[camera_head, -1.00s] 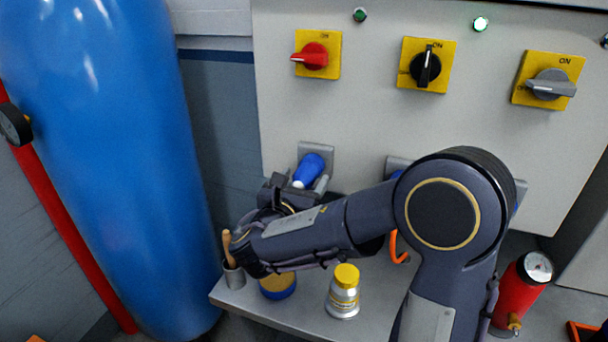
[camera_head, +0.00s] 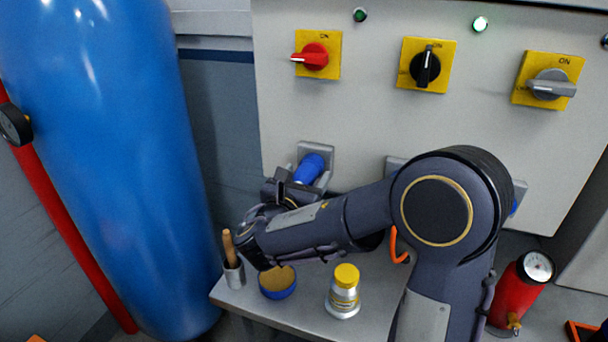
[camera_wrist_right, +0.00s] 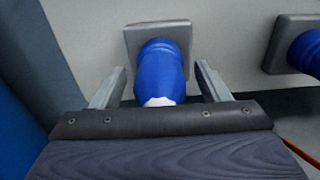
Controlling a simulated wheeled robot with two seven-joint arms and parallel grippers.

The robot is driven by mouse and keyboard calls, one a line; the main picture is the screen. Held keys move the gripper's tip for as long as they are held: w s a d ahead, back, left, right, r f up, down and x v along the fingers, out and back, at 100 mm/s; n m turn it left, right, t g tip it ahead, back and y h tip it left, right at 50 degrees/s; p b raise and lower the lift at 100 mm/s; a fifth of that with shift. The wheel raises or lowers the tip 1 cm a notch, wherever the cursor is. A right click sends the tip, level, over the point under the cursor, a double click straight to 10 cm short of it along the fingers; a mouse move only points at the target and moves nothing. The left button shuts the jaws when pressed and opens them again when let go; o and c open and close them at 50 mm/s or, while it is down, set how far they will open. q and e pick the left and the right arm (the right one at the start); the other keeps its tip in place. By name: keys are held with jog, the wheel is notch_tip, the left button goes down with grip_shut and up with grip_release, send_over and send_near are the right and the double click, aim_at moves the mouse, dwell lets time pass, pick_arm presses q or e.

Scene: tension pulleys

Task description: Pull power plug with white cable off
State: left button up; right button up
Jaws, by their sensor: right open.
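The blue power plug (camera_head: 309,167) sits in the leftmost grey socket on the panel front. In the right wrist view the plug (camera_wrist_right: 161,72) points into its grey socket plate (camera_wrist_right: 139,32), with a white cable end (camera_wrist_right: 160,101) at its near end. My right gripper (camera_wrist_right: 160,76) is open, with one finger on each side of the plug and visible gaps between. In the head view my right gripper (camera_head: 300,184) is at the plug and partly covers it. The rest of the cable is hidden. My left gripper is out of view.
Another blue plug (camera_wrist_right: 304,50) sits in a socket to the right. Below are a shelf (camera_head: 306,315), a yellow-capped bottle (camera_head: 344,296), a blue tin (camera_head: 278,284) and a cup (camera_head: 235,276). A large blue cylinder (camera_head: 110,150) stands left.

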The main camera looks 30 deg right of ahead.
dwell(0.4)
jog(key=c, duration=1.3)
jog(key=shift+a, duration=0.1)
jog(key=shift+s, duration=0.1)
jog(key=shift+v, duration=2.85)
